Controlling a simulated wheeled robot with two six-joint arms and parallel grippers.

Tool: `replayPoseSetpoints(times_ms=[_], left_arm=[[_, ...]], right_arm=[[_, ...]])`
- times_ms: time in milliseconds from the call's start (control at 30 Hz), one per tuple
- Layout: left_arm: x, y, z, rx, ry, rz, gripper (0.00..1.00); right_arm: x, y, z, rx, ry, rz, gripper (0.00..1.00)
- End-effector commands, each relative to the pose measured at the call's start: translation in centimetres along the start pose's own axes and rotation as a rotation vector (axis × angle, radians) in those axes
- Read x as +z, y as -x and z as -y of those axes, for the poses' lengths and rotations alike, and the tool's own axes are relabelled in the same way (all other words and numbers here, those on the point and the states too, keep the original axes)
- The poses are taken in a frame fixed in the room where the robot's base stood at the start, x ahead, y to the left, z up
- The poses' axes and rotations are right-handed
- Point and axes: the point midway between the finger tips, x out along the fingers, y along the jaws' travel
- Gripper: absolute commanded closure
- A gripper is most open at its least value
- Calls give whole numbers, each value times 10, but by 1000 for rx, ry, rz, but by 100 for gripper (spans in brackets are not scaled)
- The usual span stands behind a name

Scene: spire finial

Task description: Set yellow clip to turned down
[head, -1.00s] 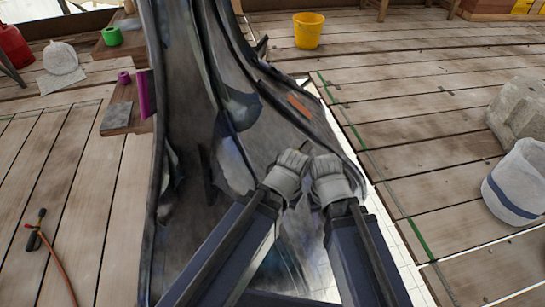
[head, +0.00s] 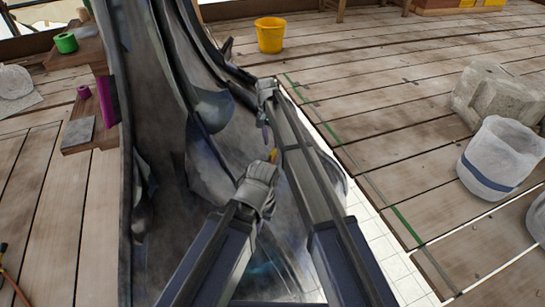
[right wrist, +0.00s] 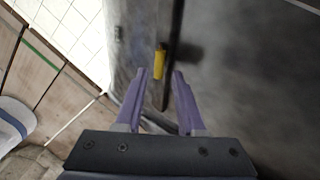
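The yellow clip (right wrist: 159,62) shows in the right wrist view as a short upright bar beside a dark strip (right wrist: 174,50) on the grey sculpted surface. In the head view a small part of the clip (head: 273,155) shows between my two arms. My right gripper (right wrist: 159,73) is open and empty. Its purple fingers stand apart, with the clip between and just beyond the tips; I see no contact. My left gripper (head: 258,187) is below the clip in the head view. Its fingers are hard to make out, and I see nothing held.
The large dark sculpted piece (head: 155,130) fills the middle, over a plank deck. A yellow bucket (head: 270,36) stands behind. A white bucket (head: 500,158) and a stone block (head: 492,92) stand at the right. A green tape roll (head: 66,42) lies at the left.

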Motion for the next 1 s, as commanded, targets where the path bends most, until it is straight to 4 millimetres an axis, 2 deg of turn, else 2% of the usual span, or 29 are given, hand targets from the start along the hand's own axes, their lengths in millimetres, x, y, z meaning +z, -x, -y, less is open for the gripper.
replayPoseSetpoints(times_ms=[267, 733, 1000], left_arm=[[-1, -14, -1, 0, 3, 0, 100], [-4, -69, -7, 0, 8, -2, 100], [-5, -78, -8, 0, 8, -3, 100]], right_arm=[[1, -14, 0, 0, 2, 0, 62], [1, -70, 0, 0, 3, 0, 62], [1, -79, -1, 0, 3, 0, 62]])
